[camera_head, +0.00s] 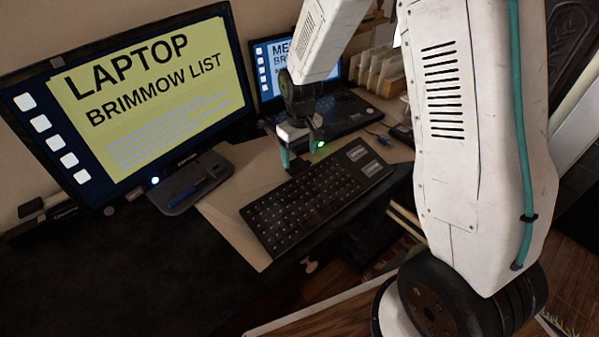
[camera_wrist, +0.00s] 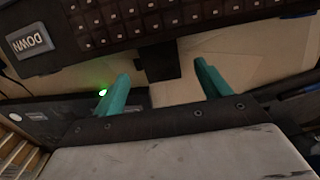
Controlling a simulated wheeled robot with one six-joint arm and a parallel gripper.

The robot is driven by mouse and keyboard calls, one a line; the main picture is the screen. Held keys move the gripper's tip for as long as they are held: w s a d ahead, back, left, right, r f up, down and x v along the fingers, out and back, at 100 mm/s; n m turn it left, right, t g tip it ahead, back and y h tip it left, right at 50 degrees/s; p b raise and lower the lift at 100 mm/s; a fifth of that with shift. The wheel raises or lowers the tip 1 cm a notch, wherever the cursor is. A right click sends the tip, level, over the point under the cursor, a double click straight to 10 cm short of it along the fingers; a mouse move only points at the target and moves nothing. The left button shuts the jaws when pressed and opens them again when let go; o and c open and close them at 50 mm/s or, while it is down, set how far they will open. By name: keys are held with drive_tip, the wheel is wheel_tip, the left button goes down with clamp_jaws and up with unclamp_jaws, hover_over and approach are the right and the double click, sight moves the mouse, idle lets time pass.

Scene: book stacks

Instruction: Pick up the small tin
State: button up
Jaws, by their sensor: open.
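My gripper (camera_head: 299,154) hangs low over the desk, between the keyboard and the open laptop. In the wrist view its two teal fingers (camera_wrist: 161,68) are spread apart. A small dark block (camera_wrist: 158,60) shows between and beyond the fingertips, close against the keyboard's edge. It may be the small tin, but I cannot tell for sure. I see no clear gap between it and the keyboard. My arm hides part of the desk there.
A dark keyboard (camera_head: 318,197) lies right beside my gripper. An open laptop (camera_head: 335,112) stands behind it. A large monitor (camera_head: 130,95) with a yellow page reading "LAPTOP BRIMMOW LIST" is at left. A blue pen (camera_head: 200,189) lies on the monitor's base. A green light glows near the gripper.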

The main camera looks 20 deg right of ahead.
sight(300, 167)
wheel_tip(300, 167, down, 5)
drive_tip(key=shift+r, duration=0.15)
drive_tip(key=c, duration=0.8)
drive_tip(key=shift+c, duration=0.2)
drive_tip(key=shift+r, duration=0.1)
